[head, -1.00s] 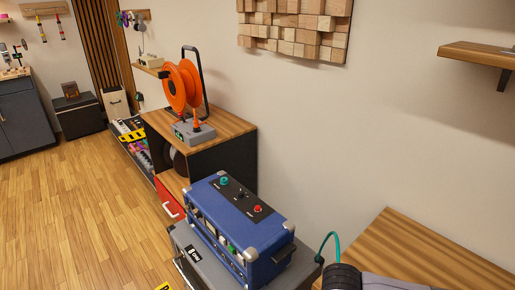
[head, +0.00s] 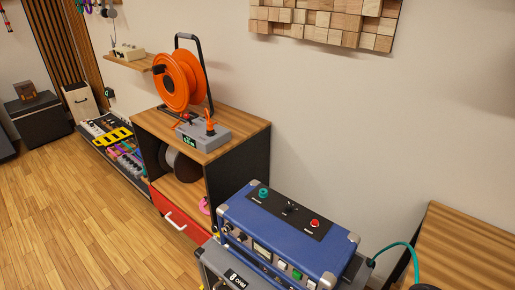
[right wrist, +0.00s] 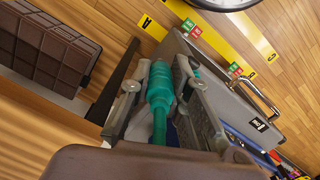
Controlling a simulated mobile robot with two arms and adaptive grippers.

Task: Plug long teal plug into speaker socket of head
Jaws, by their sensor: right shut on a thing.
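The head (head: 300,239) is a blue box with metal corners, standing on a grey cabinet (head: 238,277). Its top panel has a teal fitting and a red one; its front has knobs and coloured fittings. I cannot tell which is the speaker socket. The long teal plug (right wrist: 160,86) is between the fingers of my right gripper (right wrist: 162,68) in the right wrist view, which is shut on it. The plug's teal cable (head: 399,244) arcs right of the head in the head view, where the right gripper itself is mostly out of frame. My left gripper is not in view.
A wooden cabinet (head: 242,133) behind the head carries an orange cable reel (head: 178,82) and a grey box (head: 203,134). A wooden table top (head: 468,245) lies to the right. Floor is open at the left.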

